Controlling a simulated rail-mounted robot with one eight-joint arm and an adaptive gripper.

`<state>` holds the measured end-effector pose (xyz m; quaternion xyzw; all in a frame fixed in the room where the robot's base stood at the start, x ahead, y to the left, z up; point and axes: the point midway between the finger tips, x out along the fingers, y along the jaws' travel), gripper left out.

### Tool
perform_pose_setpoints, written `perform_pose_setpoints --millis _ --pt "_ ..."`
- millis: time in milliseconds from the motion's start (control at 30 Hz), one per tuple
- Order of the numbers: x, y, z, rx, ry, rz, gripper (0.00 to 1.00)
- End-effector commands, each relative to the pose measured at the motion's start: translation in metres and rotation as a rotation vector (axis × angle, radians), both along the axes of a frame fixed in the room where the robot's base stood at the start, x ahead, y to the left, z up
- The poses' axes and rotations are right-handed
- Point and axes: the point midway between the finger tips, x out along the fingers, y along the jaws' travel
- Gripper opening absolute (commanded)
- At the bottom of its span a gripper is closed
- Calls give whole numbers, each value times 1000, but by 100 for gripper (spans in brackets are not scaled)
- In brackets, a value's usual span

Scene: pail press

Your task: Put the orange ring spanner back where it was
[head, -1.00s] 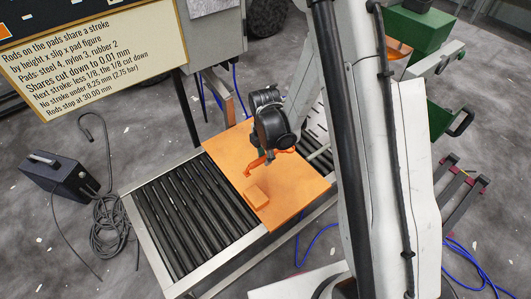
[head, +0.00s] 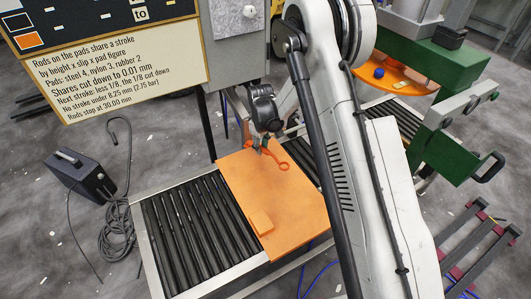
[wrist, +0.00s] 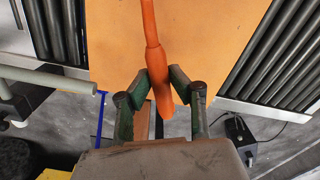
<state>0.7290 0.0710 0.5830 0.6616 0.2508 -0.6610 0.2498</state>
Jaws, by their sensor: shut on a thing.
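The orange ring spanner (head: 280,163) is in my gripper (head: 257,142), over the far part of the orange board (head: 240,185) in the head view. Its ring end points right and towards the front. In the wrist view my gripper (wrist: 161,82) is shut on the spanner's handle (wrist: 153,45), whose end comes back between the fingers. The ring end is out of that view. I cannot tell whether the spanner touches the board. A small orange block (head: 262,222) sits near the board's front edge.
The board lies across a roller conveyor (head: 195,235). A sign (head: 120,75) and grey cabinet (head: 233,60) stand behind. A green press (head: 440,60) with an orange tray (head: 402,82) and blue ball (head: 379,73) is at upper right. A dark case (head: 80,172) is on the floor left.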

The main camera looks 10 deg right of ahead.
Motion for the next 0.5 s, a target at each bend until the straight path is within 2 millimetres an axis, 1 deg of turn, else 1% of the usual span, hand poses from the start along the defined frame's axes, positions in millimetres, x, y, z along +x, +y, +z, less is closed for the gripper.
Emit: perform_pose_setpoints --millis 267,500 --pt "2 1 -9 0 0 -18 0" --pt "2 0 -29 0 0 -17 0"
